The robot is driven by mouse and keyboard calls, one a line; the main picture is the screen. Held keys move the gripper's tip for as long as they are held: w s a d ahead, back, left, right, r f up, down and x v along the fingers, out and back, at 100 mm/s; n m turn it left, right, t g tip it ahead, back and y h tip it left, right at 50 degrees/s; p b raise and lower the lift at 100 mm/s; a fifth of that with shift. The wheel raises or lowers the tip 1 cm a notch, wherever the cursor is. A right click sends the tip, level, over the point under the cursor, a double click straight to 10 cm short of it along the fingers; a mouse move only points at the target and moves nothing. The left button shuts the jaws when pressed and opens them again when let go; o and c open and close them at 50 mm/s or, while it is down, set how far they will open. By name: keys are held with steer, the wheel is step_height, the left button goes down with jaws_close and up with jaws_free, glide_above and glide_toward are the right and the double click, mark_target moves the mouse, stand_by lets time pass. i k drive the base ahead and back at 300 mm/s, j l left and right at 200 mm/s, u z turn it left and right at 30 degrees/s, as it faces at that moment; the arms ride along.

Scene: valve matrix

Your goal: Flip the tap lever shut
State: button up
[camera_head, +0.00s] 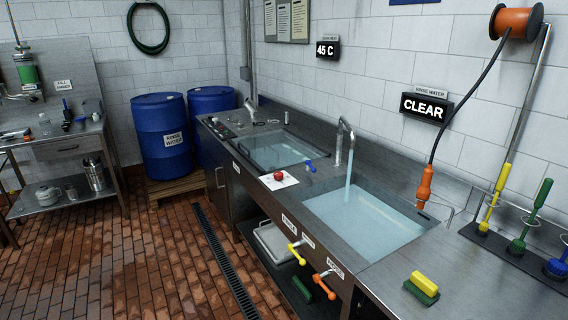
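A curved metal tap (345,138) stands at the back edge between the two sinks. A stream of water (348,184) runs from its spout into the right sink (365,222), which holds pale blue water. My gripper is not in view.
The left sink (280,150) also holds water. A sponge (422,288) lies front right. The brick floor (150,250) at left is clear.

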mark_target(308, 162)
steer(key=i+j+z, duration=0.3)
steer(key=i+j, duration=0.25)
steer(key=i, duration=0.2)
steer(key=i+j+z, duration=0.3)
steer(key=i+j, duration=0.4)
steer(key=i+j+z, duration=0.3)
steer(key=i+j, duration=0.3)
steer(key=j, duration=0.3)
